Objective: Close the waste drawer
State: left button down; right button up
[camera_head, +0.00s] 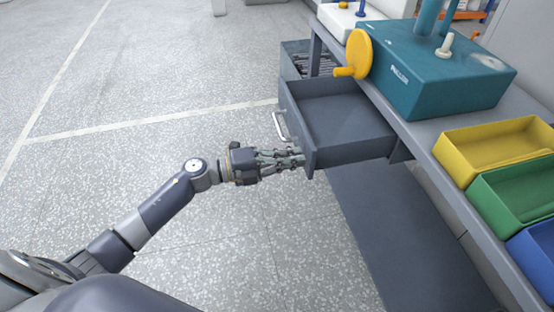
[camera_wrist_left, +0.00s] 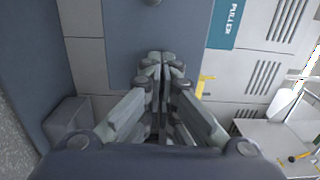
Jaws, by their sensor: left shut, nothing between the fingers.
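The waste drawer (camera_head: 345,112) is a grey, empty drawer pulled out from under the bench on the right in the head view. Its front panel (camera_head: 298,128) faces left and carries a pale handle (camera_head: 280,127). My left gripper (camera_head: 300,157) is shut and empty, with its fingertips at the near end of the front panel. I cannot tell whether they touch it. In the left wrist view the shut fingers (camera_wrist_left: 161,62) point at a blue-grey surface. My right gripper is not in view.
A second drawer (camera_head: 293,48) with dark contents stands open behind. On the bench are a teal machine (camera_head: 420,75) with a yellow handwheel (camera_head: 359,52), and yellow (camera_head: 462,172), green (camera_head: 483,200) and blue (camera_head: 523,252) trays. The floor on the left is clear.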

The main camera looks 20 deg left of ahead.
pick_arm(q)
jog(key=shift+w+d, duration=0.1)
jog(key=shift+d, duration=0.1)
jog(key=shift+d, duration=0.1)
jog(key=shift+w+d, duration=0.2)
send_near(377, 142)
jog(key=shift+w+a+f, duration=0.25)
jog(key=shift+w+f, duration=0.1)
jog(key=shift+f, duration=0.15)
jog(key=shift+w+a+f, duration=0.25)
jog(key=shift+w+f, duration=0.05)
jog(key=shift+f, duration=0.2)
jog(key=b+x, duration=0.1)
jog(key=x, duration=0.9)
jog(key=shift+w+d+f+b, duration=0.15)
jog(key=shift+b, duration=0.2)
jog(key=shift+w+d, duration=0.3)
jog(key=shift+d, duration=0.2)
jog(key=shift+r, duration=0.2)
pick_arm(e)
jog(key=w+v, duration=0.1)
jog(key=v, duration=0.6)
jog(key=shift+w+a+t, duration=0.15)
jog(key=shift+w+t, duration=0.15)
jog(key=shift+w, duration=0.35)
pick_arm(q)
jog(key=shift+r, duration=0.1)
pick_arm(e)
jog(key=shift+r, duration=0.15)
